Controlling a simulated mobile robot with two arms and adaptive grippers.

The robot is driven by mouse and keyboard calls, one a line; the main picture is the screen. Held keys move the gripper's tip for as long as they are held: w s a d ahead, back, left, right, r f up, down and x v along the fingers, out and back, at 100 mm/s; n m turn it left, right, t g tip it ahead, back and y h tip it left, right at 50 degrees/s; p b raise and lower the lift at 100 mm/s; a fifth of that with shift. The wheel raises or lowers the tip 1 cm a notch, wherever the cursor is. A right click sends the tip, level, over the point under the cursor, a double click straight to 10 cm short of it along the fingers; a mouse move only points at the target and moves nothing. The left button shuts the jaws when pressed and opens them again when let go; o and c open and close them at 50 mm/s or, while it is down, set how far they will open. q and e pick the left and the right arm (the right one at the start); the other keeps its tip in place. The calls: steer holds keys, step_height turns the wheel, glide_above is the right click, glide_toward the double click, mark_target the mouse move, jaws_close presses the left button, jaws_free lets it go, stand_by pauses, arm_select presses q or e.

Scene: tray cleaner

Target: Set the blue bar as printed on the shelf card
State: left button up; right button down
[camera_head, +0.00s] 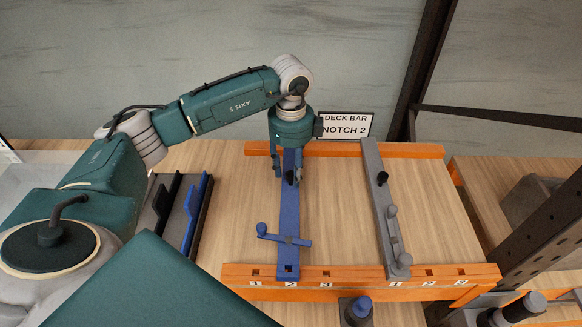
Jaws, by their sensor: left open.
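The blue bar (289,215) lies lengthwise from the back orange rail to the front orange rail (350,271). Its front end lines up with the left-hand notch label 2. I cannot tell whether it is fully seated. A black knob stands near its back end, and a blue crosspiece with a handle lies across its front part. The white shelf card (346,125) at the back reads "DECK BAR NOTCH 2". My left gripper (287,176) is open, pointing down at the bar's back end, with its fingers beside the bar. My right gripper is not in view.
A grey bar (381,205) spans the rails to the right, near the right-hand label 1. A dark rack with blue and black strips (194,215) stands at left. A blue-topped grey post (357,310) is in front. Dark metal uprights stand at right.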

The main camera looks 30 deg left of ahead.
arm_select(q)
steer(key=shift+f, duration=0.1)
steer(key=shift+c, duration=0.2)
jaws_close()
steer(key=shift+w+d+f, duration=0.1)
steer(key=shift+d, duration=0.2)
steer(key=shift+w, duration=0.1)
steer(key=shift+o, duration=0.2)
jaws_free()
step_height(320, 180, up, 12)
